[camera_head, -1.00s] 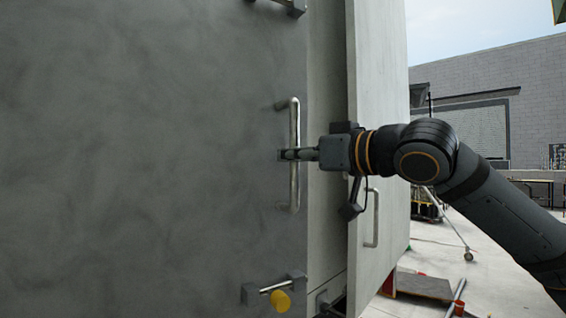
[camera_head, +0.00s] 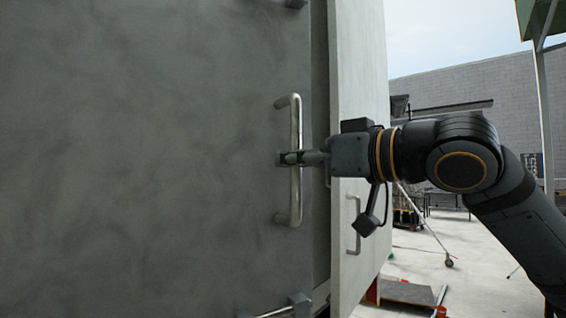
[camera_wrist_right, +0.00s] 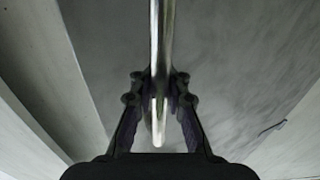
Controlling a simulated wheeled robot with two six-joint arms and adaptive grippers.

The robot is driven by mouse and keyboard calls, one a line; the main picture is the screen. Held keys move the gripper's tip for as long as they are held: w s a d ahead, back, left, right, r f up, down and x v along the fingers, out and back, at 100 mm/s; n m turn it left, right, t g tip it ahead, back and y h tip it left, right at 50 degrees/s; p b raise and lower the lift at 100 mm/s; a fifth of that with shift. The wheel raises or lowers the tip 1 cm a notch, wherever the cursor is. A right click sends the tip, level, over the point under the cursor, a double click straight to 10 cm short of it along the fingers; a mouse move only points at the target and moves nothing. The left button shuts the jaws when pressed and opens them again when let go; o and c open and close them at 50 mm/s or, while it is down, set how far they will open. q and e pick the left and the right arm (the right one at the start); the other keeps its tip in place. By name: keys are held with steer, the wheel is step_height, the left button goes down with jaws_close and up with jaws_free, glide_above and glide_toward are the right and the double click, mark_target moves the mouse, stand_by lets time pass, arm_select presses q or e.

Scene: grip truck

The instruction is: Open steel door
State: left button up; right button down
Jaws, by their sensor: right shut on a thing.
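A large grey steel door (camera_head: 140,150) fills the left of the head view. It carries a vertical metal bar handle (camera_head: 295,205) near its right edge. My right gripper (camera_head: 290,158) is shut around the middle of this handle. In the right wrist view the handle (camera_wrist_right: 160,40) runs between the two fingers of the gripper (camera_wrist_right: 158,95), which touch it from both sides. A second, paler door panel (camera_head: 355,110) with its own handle (camera_head: 354,225) stands behind, to the right. A narrow dark gap lies between the two panels. My left gripper is not in view.
A latch bar (camera_head: 295,305) shows at the lower edge of the grey door. On the right is open concrete floor (camera_head: 420,255) with a dark flat board (camera_head: 407,292) lying on it. A grey block wall (camera_head: 450,90) stands far behind.

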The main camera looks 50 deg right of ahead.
steer(key=shift+s, duration=0.2)
steer(key=s+a+p, duration=0.1)
steer(key=s+a, duration=0.1)
steer(key=s, duration=0.4)
steer(key=shift+a, duration=0.35)
steer(key=s+a+p, duration=0.3)
steer(key=s, duration=0.2)
steer(key=shift+s, duration=0.4)
steer(key=shift+a, duration=0.1)
steer(key=c, duration=1.2)
jaws_free()
